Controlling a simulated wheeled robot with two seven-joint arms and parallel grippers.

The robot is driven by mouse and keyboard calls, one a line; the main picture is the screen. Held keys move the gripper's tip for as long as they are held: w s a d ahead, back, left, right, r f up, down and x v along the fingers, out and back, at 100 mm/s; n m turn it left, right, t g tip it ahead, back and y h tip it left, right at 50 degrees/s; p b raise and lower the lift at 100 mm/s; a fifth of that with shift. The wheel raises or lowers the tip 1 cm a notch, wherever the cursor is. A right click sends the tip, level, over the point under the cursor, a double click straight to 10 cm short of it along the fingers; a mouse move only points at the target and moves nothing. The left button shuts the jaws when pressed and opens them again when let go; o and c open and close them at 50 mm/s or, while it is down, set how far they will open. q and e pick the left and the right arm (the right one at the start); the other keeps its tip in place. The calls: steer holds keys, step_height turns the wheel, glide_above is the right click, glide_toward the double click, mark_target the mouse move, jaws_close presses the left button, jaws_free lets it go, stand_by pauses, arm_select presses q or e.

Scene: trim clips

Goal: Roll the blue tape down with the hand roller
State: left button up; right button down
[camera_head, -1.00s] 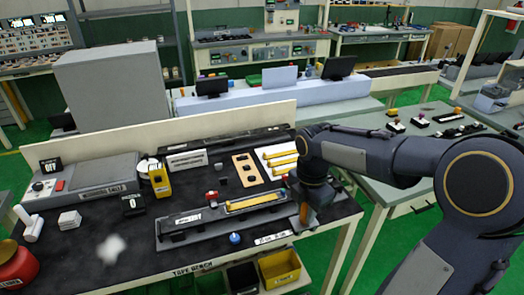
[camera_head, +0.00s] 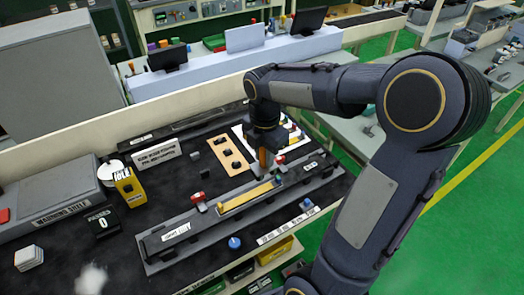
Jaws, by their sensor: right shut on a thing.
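My right gripper (camera_head: 266,148) points down just behind the right part of a long grey fixture (camera_head: 168,256) on the black bench. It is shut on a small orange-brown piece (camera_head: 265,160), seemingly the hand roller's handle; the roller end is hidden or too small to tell. A yellow strip (camera_head: 247,198) lies along the middle of the fixture, with a red-topped clamp (camera_head: 198,198) at its left end. I cannot make out the blue tape for certain. A blue knob (camera_head: 234,243) stands at the fixture's front. My left gripper is out of view.
Behind the fixture are a tan plate with holes (camera_head: 228,155) and a white sheet (camera_head: 242,134) with coloured pieces, partly behind my arm. A yellow dispenser (camera_head: 129,187) and a black counter box (camera_head: 103,222) stand to the left. Yellow bins sit below the front edge.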

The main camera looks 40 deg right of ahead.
steer(key=shift+f+b, duration=2.35)
steer(key=shift+f, duration=1)
steer(key=shift+f, duration=0.3)
